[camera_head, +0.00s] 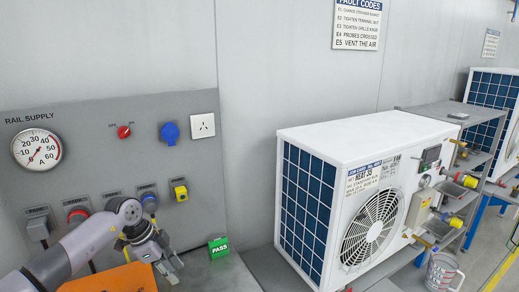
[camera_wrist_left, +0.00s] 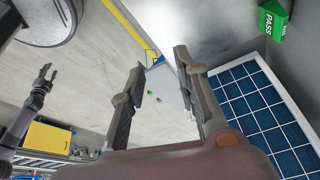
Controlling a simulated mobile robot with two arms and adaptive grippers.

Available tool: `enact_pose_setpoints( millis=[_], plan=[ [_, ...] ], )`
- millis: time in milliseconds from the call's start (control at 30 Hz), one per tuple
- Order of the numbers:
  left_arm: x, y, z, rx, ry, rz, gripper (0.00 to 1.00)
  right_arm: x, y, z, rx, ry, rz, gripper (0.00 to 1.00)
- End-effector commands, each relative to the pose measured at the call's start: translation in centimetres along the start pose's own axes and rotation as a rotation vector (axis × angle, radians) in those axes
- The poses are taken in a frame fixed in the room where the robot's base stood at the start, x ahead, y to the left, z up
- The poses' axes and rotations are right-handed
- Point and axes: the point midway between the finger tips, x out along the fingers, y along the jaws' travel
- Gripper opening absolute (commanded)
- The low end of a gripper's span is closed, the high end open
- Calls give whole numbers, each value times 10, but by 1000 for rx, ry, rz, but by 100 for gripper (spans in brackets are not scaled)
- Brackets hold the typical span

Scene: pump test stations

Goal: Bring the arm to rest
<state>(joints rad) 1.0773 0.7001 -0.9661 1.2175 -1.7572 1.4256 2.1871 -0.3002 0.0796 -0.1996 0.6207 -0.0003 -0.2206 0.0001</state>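My left arm comes in from the lower left in the head view, bent at a joint in front of the grey rail supply panel (camera_head: 90,150). My left gripper (camera_head: 170,268) points down near the bench edge, left of the green PASS block (camera_head: 218,247). In the left wrist view its two fingers (camera_wrist_left: 160,62) are spread, with nothing between them. Another arm, which looks like my right one, hangs at the left of that view; its small gripper (camera_wrist_left: 47,74) has its fingers apart and empty.
A white outdoor unit (camera_head: 350,190) stands right of the panel, near the left arm. An orange object (camera_head: 115,279) lies under the arm. A clear jug (camera_head: 441,272) stands at lower right. The wrist view shows open floor (camera_wrist_left: 95,70).

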Motion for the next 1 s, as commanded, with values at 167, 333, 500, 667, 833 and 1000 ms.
enact_pose_setpoints(
  millis=[167, 333, 500, 667, 833, 1000],
  plan=[
    [44, 48, -126, 243, 468, -64, 29, 0, 0, 0, 0, 0, -1, 40],
    [18, 89, -228, 280, 965, -297, 29, 0, 0, 0, 0, 1, -1, 40],
    [-34, 89, -246, 41, 1250, -638, 29, 0, -1, 0, 0, 1, -1, 40],
    [-51, 76, -188, -346, 1218, -922, 29, 0, -1, 0, 0, 0, -1, 40],
    [-15, 96, -86, -766, 894, -1031, 29, 0, -1, 0, 0, 0, -1, 40],
    [38, 169, 0, -1022, 482, -905, 29, 0, -1, 0, 0, 1, -1, 40]
  ],
)
